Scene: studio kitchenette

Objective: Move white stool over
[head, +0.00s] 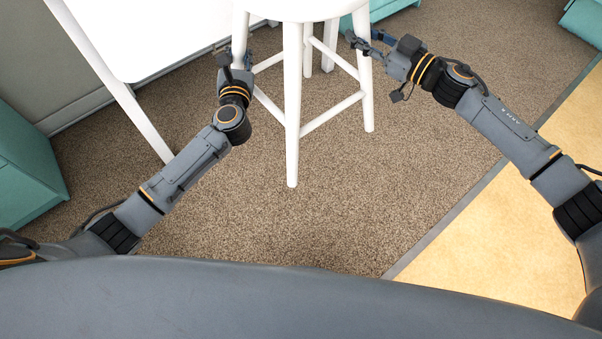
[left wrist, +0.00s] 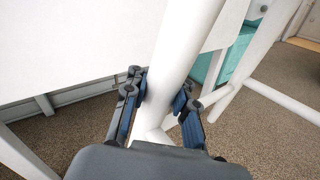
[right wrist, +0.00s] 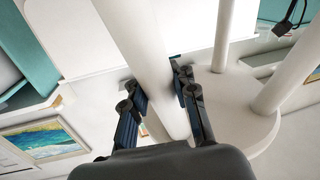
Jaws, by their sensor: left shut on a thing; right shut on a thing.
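The white stool (head: 292,95) stands upright at the top middle of the head view, its seat cut off by the top edge. My left gripper (head: 236,60) is shut on the stool's left leg; in the left wrist view the leg (left wrist: 178,60) passes between the fingers (left wrist: 160,100). My right gripper (head: 362,42) is shut on the stool's right leg; in the right wrist view that leg (right wrist: 150,60) runs between the fingers (right wrist: 160,95). The front leg stands free between my two arms. The underside of the round seat (right wrist: 235,110) shows in the right wrist view.
A white table (head: 165,25) with a white leg is close on the left of the stool. Teal furniture (head: 25,165) is at the left edge, with more teal pieces at the top right (head: 585,22). Brown carpet (head: 330,225) is clear in front; a yellow floor (head: 480,235) begins at right.

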